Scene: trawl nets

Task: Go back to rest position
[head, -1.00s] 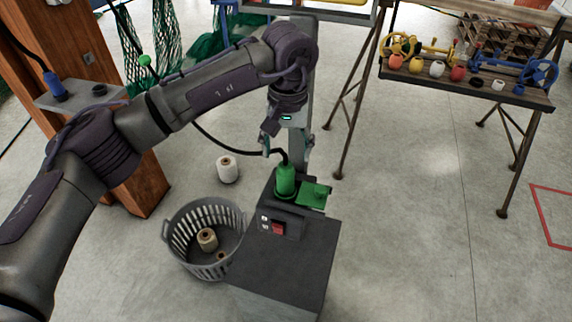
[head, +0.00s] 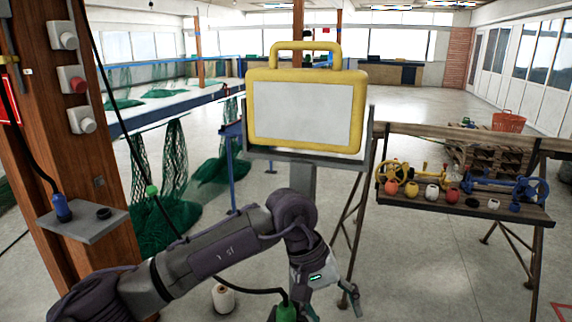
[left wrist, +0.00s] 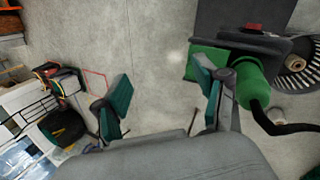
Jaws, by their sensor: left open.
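My left gripper (head: 333,302) is at the lower middle of the head view, right of the green plug (head: 286,312). Its fingers are spread and empty in the left wrist view (left wrist: 165,92). The green plug, with a black cable, also shows in the left wrist view (left wrist: 247,84), to the right of the fingers and apart from them. It sits by a green plate (left wrist: 196,66) at the dark box (left wrist: 225,20). In the head view the box is mostly below the frame. My right gripper is in neither view.
A yellow-framed panel (head: 305,112) stands on a post behind my arm. A bench (head: 462,203) with floats and valves is at the right. A white spool (head: 223,298) is on the floor. A wooden pillar (head: 92,160) with a small shelf (head: 82,222) stands left.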

